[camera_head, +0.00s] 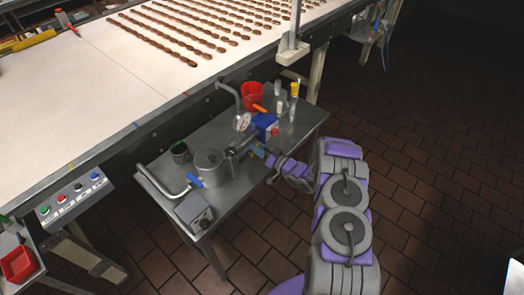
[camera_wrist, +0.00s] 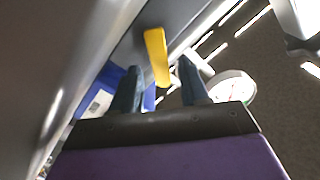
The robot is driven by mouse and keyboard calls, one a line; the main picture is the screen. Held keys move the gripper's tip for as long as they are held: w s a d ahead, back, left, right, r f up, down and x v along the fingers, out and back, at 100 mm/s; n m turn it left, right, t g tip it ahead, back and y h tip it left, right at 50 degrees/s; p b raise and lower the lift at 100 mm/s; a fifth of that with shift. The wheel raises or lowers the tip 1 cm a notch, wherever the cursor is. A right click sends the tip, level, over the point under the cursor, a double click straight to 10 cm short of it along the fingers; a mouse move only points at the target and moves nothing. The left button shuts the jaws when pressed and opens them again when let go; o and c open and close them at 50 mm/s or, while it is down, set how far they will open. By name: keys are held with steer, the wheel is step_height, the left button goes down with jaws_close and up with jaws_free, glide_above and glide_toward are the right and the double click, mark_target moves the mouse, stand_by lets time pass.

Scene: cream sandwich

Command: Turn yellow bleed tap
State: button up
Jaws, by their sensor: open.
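In the wrist view, a yellow tap lever (camera_wrist: 156,57) stands slanted between and just beyond the fingertips of my gripper (camera_wrist: 160,82). The fingers are apart and hold nothing; I cannot tell whether either one touches the lever. In the head view, my gripper (camera_head: 258,151) reaches in from the right over the metal table, close to the pipework right of the steel pot. The lever is not clear there, and my gripper may hide it.
The metal table (camera_head: 235,195) holds a steel pot (camera_head: 209,162), a pressure gauge (camera_head: 242,122), a blue box (camera_head: 264,121), a red cup (camera_head: 252,96) and a yellow-topped upright item (camera_head: 294,89). A conveyor (camera_head: 90,85) runs behind. The tiled floor at right is clear.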

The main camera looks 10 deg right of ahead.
steer(key=p+v, duration=0.2)
steer(key=v, duration=1.5)
steer(key=shift+d, duration=0.15)
steer(key=shift+s, duration=0.1)
